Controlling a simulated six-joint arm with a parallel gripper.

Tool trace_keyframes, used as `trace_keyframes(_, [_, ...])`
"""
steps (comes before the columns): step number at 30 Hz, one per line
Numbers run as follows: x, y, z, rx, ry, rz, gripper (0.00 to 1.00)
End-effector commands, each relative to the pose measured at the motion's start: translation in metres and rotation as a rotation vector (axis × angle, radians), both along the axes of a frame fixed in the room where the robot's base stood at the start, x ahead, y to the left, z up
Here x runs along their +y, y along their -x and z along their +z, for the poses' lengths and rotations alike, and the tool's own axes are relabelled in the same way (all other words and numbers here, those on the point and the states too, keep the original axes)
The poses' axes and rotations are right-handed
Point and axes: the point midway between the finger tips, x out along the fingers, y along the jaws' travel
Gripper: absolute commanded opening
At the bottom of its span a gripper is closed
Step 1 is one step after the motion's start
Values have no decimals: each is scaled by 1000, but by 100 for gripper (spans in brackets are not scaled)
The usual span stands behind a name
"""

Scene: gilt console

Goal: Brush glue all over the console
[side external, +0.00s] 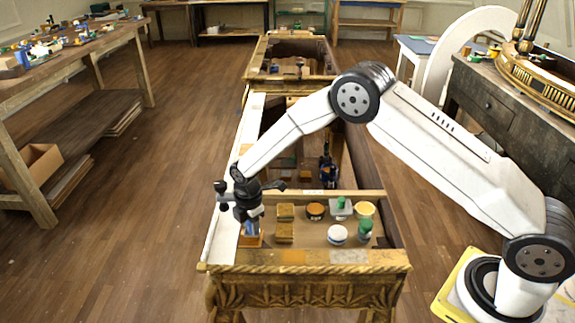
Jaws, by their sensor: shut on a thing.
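The gilt console (310,256) is a long open wooden frame with a carved gold front, in the middle of the side external view. A pale strip (222,232) runs along its left rail. My gripper (250,222) points down over the near left corner of the console. It is shut on a small tool with a blue upper part (250,229), which may be the brush. An orange-brown piece (250,241) shows directly below it. The tool's tip, and whether it touches the surface, cannot be made out.
The console's near compartment holds brown blocks (285,232), a white round jar (337,233), a yellow-lidded tub (364,210) and green-topped containers (365,228). A dark bottle (328,172) stands behind. A cluttered workbench (75,60) is at left, and a dark cabinet (490,105) at right.

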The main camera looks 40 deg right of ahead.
Motion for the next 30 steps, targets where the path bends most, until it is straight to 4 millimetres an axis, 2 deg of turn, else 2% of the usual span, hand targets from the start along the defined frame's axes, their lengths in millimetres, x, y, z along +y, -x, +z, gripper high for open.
trace_keyframes(19, [28,-28,-1,-1,0,1,0])
trace_keyframes(30, [11,-11,0,0,0,-1,0])
